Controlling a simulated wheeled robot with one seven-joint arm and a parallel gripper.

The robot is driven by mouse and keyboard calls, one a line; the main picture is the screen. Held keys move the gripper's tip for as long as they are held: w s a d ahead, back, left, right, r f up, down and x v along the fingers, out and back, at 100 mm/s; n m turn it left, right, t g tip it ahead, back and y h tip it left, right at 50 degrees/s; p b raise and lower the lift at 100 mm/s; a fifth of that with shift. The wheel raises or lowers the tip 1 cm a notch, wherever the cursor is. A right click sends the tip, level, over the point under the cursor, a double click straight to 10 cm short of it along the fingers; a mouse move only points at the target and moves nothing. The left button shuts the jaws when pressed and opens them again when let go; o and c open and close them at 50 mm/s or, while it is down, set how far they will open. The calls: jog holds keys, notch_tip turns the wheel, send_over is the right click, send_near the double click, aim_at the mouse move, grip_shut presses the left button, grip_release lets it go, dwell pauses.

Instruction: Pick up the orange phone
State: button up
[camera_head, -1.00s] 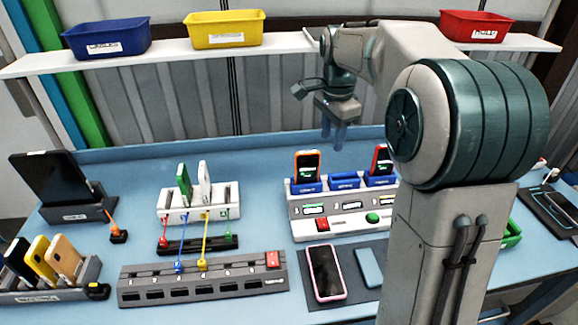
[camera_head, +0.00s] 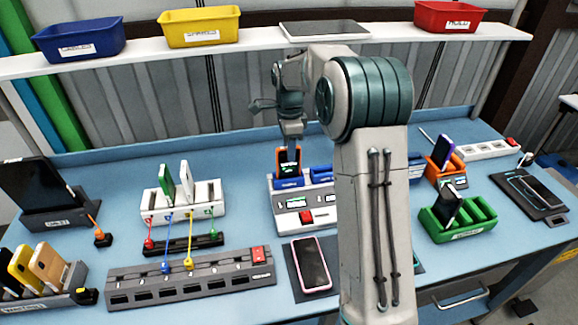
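The orange phone (camera_head: 281,160) stands upright with a dark screen facing me, in the left blue slot (camera_head: 288,183) of the white-grey station (camera_head: 293,221). My gripper (camera_head: 291,147) points down at the top of this phone, its fingers overlapping the phone's upper part in the picture. The fingertips are small and dark, so I cannot tell whether they touch it or are closed on it. My arm hides the right part of the station.
A pink-rimmed phone (camera_head: 311,262) lies on a dark mat in front. A grey slotted bar (camera_head: 190,285) and a white rack (camera_head: 182,205) with upright phones stand left. A green rack (camera_head: 458,216) stands right. A shelf (camera_head: 140,57) with bins runs behind.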

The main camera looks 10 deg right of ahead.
aim_at(288, 167)
jog(key=shift+a+f+p, duration=0.1)
jog(key=shift+f+p, duration=0.95)
jog(key=shift+f, duration=1.6)
jog(key=shift+w, duration=0.1)
grip_shut()
